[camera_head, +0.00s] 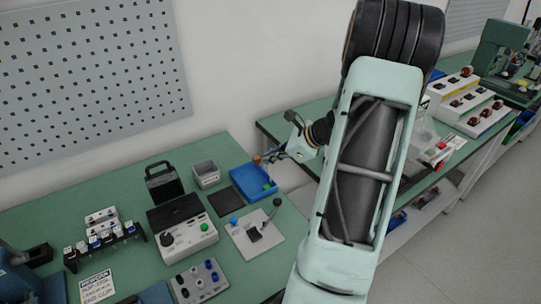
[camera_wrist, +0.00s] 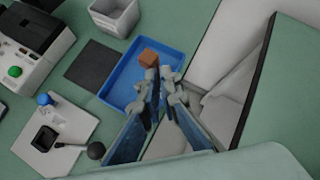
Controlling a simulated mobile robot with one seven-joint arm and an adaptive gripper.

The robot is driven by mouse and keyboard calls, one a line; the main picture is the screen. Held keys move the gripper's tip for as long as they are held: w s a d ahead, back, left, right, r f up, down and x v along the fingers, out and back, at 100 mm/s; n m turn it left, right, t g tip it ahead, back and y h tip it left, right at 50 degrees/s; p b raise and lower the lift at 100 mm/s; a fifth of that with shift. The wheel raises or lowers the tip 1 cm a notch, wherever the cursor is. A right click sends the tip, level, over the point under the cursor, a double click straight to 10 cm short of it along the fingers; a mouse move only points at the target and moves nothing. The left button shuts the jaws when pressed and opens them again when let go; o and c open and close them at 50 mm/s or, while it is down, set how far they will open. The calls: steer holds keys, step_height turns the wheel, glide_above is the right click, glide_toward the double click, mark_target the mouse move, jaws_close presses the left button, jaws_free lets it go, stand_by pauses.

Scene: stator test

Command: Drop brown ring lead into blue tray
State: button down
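The brown ring lead shows as a small brown block-like piece (camera_head: 256,159) at the tips of my gripper (camera_head: 270,157). In the wrist view the brown piece (camera_wrist: 149,57) sits at the end of the converging fingers (camera_wrist: 157,76), which look shut on it; the exact contact is hard to see. The blue tray (camera_head: 243,177) lies on the green bench, and the brown piece appears over its far part. In the wrist view the tray (camera_wrist: 120,88) is behind the fingers, which cover its right part. A small green piece (camera_head: 267,187) lies in the tray in the head view.
A grey open bin (camera_head: 206,174) stands beside the tray, and a dark flat pad (camera_head: 225,202) lies in front. A light plate with a black-knobbed lever (camera_head: 254,236) is nearer. A tester box with a green button (camera_head: 183,229) stands left. A gap separates the two benches.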

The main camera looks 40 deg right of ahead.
steer(key=shift+f, duration=0.5)
steer(key=c, duration=2.1)
jaws_free()
steer(key=shift+r, duration=0.1)
steer(key=v, duration=1.2)
